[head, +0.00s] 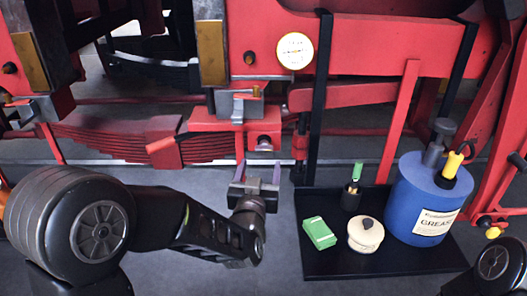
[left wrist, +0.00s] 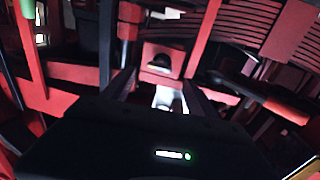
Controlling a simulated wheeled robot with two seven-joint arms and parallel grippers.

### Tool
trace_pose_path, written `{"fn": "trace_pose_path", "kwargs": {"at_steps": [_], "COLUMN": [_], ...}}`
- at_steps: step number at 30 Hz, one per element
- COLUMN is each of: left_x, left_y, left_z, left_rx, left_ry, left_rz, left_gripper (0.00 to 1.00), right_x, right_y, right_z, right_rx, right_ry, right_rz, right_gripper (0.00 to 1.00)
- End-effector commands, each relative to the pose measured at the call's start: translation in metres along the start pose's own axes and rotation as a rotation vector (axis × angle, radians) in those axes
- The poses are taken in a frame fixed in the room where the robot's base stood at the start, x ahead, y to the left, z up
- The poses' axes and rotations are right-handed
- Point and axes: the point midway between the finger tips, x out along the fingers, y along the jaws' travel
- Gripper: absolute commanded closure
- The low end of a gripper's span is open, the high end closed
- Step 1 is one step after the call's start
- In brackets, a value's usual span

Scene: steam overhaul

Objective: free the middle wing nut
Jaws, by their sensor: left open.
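A red bracket (head: 228,122) with a grey clamp piece (head: 240,104) on top is in the middle of the head view. A small red block at its lower right carries a pale rounded fitting (head: 264,143); I cannot tell whether this is the middle wing nut. My left gripper (head: 258,172) is open and empty just below this fitting, its fingers pointing up toward it and apart from it. In the left wrist view, a red block with a dark rounded piece (left wrist: 161,61) lies straight ahead, beyond the open fingers (left wrist: 160,88). My right gripper is not in view.
A black tray (head: 310,265) at the right holds a blue grease drum (head: 415,205), a lidded pale pot (head: 365,238), a green box (head: 319,233) and a cup with a green-handled tool (head: 352,188). A black upright post (head: 320,100) stands right of the bracket. A leaf spring (head: 100,138) is at left.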

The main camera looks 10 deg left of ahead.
Motion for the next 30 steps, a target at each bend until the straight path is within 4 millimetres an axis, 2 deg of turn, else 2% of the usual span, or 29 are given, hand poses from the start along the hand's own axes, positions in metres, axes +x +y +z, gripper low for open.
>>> {"fn": "trace_pose_path", "kwargs": {"at_steps": [5, 12, 17, 27, 30], "left_x": [0.015, 0.053, 0.071, 0.076, 0.076], "left_y": [0.0, -0.001, 0.0, 0.0, 0.0], "left_z": [-0.001, -0.001, -0.001, 0.001, 0.001], "left_rx": [0.002, 0.003, 0.002, 0.0, 0.0], "left_ry": [-0.001, -0.002, -0.002, -0.002, -0.002], "left_rz": [-0.001, -0.001, 0.0, 0.0, 0.0], "left_gripper": [0.32, 0.32, 0.32, 0.32, 0.4], "right_x": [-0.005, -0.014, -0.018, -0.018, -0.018], "right_y": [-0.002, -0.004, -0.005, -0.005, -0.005], "right_z": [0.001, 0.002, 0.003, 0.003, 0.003], "right_rx": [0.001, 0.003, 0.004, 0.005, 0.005], "right_ry": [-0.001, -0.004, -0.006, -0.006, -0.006], "right_rz": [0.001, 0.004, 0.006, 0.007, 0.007], "right_gripper": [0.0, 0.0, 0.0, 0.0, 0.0]}}
